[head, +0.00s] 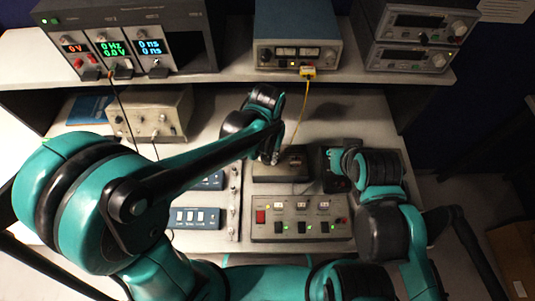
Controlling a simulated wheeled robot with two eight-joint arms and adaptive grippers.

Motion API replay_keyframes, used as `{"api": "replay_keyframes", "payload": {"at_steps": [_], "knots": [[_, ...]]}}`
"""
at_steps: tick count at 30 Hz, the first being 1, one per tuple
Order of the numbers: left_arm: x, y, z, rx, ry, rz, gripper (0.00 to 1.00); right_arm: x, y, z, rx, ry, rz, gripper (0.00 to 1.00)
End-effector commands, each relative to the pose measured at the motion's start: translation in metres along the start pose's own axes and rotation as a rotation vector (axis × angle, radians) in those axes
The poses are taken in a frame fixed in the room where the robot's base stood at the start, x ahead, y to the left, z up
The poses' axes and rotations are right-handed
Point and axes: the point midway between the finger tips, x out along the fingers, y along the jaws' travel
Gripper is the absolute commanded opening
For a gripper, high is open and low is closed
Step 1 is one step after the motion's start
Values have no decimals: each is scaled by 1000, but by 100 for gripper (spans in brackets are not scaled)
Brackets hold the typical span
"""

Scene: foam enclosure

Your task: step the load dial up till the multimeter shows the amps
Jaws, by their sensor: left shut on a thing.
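My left gripper (269,157) reaches down to the left end of a dark box (282,171) on the bench. It is shut on a small part there that looks like the load dial, but the fingers hide the dial and its setting. My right gripper (327,170) is low by the right end of the dark box, dark and partly hidden by its own arm, so its jaws are unclear. I cannot tell for sure which instrument is the multimeter, and no amps reading is legible.
A grey panel (262,232) with a red switch and several small displays stands in front. Blue switch boxes (195,218) lie to its left. On the shelf are a lit instrument rack (185,30), a blue meter unit (297,25) and stacked grey units (425,25). A yellow cable (304,105) hangs down.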

Motion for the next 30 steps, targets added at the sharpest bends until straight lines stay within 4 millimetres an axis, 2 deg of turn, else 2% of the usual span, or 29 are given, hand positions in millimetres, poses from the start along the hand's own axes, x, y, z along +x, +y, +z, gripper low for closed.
{"api": "replay_keyframes", "payload": {"at_steps": [15,30], "knots": [[0,0,0,356,0,0,0,0,0,0,0,0,0,0],[0,0,0,437,-1,0,0,0,0,0,0,0,0,0]]}}
